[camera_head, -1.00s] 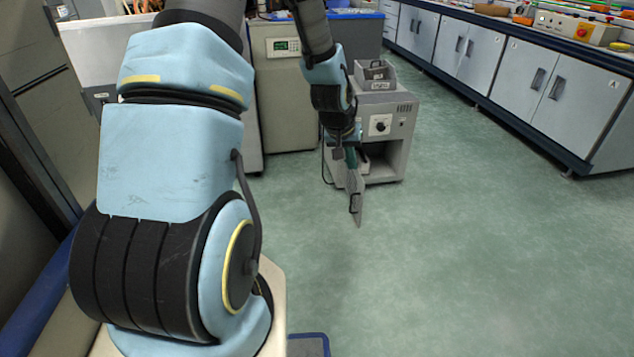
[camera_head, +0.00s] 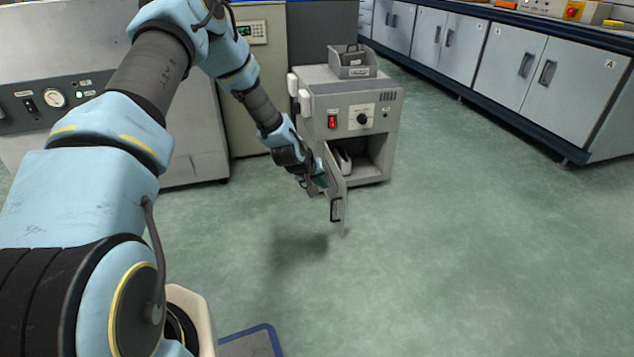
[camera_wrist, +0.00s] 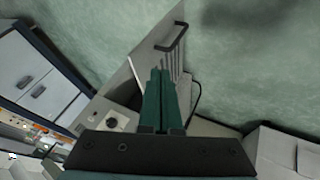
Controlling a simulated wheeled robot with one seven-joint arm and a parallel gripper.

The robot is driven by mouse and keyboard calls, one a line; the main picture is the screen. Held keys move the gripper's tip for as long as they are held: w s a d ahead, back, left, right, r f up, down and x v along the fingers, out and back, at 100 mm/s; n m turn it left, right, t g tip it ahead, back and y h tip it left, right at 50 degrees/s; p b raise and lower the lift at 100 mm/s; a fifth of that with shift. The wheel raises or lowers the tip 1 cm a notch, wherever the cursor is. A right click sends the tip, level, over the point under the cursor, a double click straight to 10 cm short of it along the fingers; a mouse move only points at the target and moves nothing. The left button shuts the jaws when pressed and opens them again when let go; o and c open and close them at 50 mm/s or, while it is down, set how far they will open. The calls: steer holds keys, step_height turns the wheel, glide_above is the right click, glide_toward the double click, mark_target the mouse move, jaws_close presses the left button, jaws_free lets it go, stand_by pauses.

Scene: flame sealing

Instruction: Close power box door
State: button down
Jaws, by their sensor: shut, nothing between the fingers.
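The power box (camera_head: 382,105) is a grey cabinet on the floor with a red switch and a black knob on its front. Its door (camera_head: 337,180) stands open, swung out from the left side of the front, and the compartment shows behind it. The door carries a black handle (camera_head: 336,209), which also shows in the wrist view (camera_wrist: 172,38). My gripper (camera_head: 321,182) is shut and empty at the left, outer side of the door. In the wrist view its green fingers (camera_wrist: 160,88) lie close beside the door panel; I cannot tell whether they touch it.
A grey tray (camera_head: 352,70) sits on top of the box. A large grey cabinet (camera_head: 195,140) stands to the left behind my arm. A row of grey cupboards (camera_head: 510,75) runs along the right. The green floor (camera_head: 450,250) in front and right is clear.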

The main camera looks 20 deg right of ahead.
mark_target(345, 190)
steer(key=shift+w+d+f+b, duration=0.1)
steer(key=shift+d+f+b, duration=0.3)
steer(key=shift+d, duration=0.6)
steer(key=shift+d+f+b, duration=0.15)
steer(key=shift+d+f, duration=0.45)
steer(key=shift+d, duration=0.45)
steer(key=shift+w+d+f+b, duration=0.1)
steer(key=shift+d+f+b, duration=0.3)
steer(key=shift+d, duration=0.6)
steer(key=shift+s+d, duration=0.1)
steer(key=shift+s, duration=0.05)
